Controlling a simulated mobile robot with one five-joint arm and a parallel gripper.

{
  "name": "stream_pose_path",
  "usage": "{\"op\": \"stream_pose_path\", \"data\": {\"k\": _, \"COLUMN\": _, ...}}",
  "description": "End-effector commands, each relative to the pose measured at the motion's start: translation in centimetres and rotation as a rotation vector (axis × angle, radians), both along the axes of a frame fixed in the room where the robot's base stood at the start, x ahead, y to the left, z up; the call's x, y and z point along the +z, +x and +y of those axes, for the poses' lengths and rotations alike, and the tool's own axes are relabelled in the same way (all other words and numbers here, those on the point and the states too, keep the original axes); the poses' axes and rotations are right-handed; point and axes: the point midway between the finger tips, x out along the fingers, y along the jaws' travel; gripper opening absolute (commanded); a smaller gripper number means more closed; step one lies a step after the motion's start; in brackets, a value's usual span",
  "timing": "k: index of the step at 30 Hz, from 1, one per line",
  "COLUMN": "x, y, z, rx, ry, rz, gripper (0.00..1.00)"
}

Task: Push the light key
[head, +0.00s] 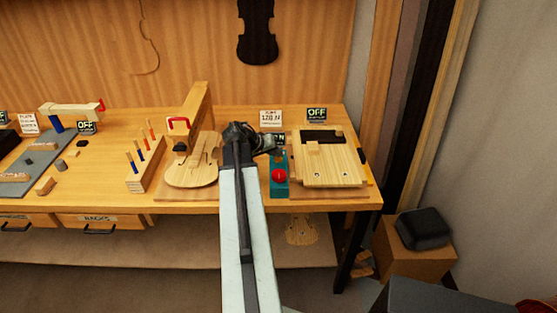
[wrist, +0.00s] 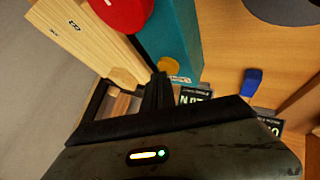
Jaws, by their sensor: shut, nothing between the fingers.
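A teal box (head: 279,187) with a red round button (head: 278,175) stands on the bench, right of the violin plate. In the wrist view the teal box (wrist: 170,35) and red button (wrist: 122,8) show at the top. A small round yellow disc (wrist: 169,66) sits on the box; I cannot tell for sure that it is the light key. My gripper (wrist: 157,80) is shut and empty, its fingertips just by the disc; contact is unclear. In the head view my gripper (head: 268,145) is over the box's far end and hides it.
A wooden board fixture (head: 325,172) stands close to the right of the box. A violin plate (head: 192,175) lies to the left. Small signs (head: 317,114) stand behind, one a dark sign (wrist: 196,97) near my fingers. A blue piece (wrist: 252,80) shows in the wrist view.

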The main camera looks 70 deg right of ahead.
Motion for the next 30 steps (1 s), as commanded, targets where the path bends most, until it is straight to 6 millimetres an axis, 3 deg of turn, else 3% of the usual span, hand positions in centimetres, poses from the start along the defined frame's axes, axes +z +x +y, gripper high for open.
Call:
{"op": "stream_pose_path", "data": {"k": 4, "x": -0.8, "y": 0.1, "z": 0.0, "rx": 0.0, "ry": 0.0, "rz": 0.0, "gripper": 0.0}}
{"op": "stream_pose_path", "data": {"k": 13, "x": -0.7, "y": 0.1, "z": 0.0, "rx": -0.001, "ry": 0.001, "rz": -0.001, "gripper": 0.0}}
{"op": "stream_pose_path", "data": {"k": 30, "x": 0.6, "y": 0.1, "z": 0.0, "rx": -0.002, "ry": 0.0, "rz": 0.0, "gripper": 0.0}}
